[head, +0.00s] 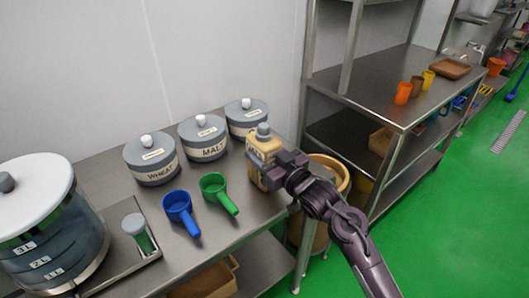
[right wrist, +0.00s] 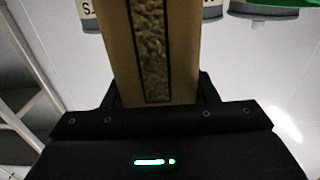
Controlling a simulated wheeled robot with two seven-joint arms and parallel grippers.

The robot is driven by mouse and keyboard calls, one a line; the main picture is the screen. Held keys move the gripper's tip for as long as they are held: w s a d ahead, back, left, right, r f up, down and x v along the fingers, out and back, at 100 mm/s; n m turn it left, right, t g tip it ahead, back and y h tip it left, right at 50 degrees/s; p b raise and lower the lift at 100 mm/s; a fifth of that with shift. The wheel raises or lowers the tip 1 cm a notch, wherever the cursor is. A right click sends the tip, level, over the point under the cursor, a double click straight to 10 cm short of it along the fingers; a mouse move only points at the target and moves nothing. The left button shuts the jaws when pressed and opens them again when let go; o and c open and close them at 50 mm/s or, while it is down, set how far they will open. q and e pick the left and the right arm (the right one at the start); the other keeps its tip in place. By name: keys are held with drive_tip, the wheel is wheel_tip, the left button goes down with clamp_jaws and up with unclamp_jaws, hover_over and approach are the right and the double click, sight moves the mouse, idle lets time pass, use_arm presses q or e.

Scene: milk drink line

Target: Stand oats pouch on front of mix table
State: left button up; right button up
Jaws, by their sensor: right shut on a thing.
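The oats pouch (head: 257,152) is tan with a grey cap and is upright at the right end of the steel mix table (head: 257,211). My right gripper (head: 270,168) is shut on it from the right side. In the right wrist view the pouch (right wrist: 182,45) fills the space between the fingers, and its clear strip shows flakes inside. I cannot tell whether its base touches the table. My left gripper is not in view.
Grey lidded canisters marked WHEAT (head: 152,160) and MALT (head: 203,139), plus another (head: 246,117), line the back. A blue scoop (head: 180,208) and a green scoop (head: 216,188) lie in front. A large clear tank (head: 45,235) stands left. A bin (head: 330,170) stands beyond the table's right end.

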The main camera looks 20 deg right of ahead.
drive_tip(key=o, duration=1)
drive_tip(key=shift+f, duration=0.1)
drive_tip(key=shift+c, duration=0.2)
drive_tip(key=o, duration=0.4)
drive_tip(key=shift+s, duration=0.1)
drive_tip(key=b+v, duration=0.1)
drive_tip(key=v, duration=1.1)
